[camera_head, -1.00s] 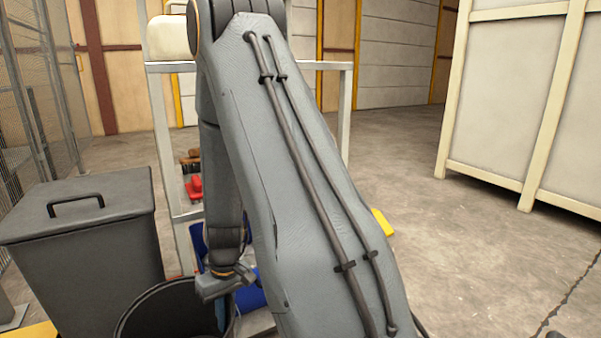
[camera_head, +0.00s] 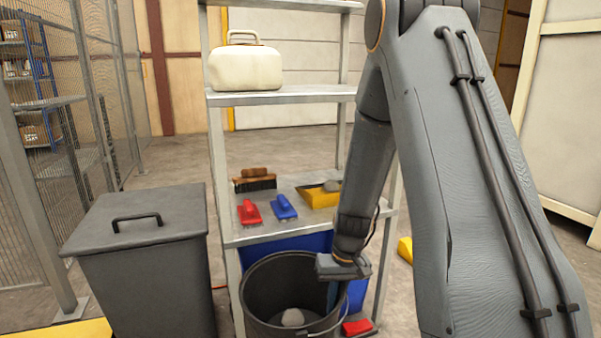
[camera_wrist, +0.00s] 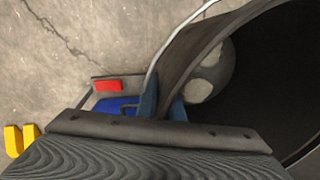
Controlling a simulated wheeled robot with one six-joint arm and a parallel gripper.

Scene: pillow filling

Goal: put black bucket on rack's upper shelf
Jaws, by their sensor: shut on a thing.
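The black bucket (camera_head: 262,317) is upright in front of the rack's lower part, with a grey rounded object (camera_head: 293,317) inside. My gripper (camera_head: 336,292) is shut on the right side of its rim. In the wrist view the fingers (camera_wrist: 163,98) pinch the bucket wall (camera_wrist: 190,48), with the pale wire handle beside it. The bucket's bottom is out of view, so I cannot tell if it is lifted. The grey metal rack (camera_head: 217,170) stands behind it. Its upper shelf (camera_head: 290,97) holds a cream canister (camera_head: 245,68) at the left; the shelf's right end is hidden by my arm.
A lidded grey bin (camera_head: 150,270) stands left of the bucket. The lower shelf (camera_head: 265,233) holds a brush (camera_head: 255,181), red (camera_head: 249,212) and blue (camera_head: 284,207) tools and a yellow dustpan (camera_head: 318,197). A blue container (camera_head: 290,243) is below. The upper shelf is bare right of the canister.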

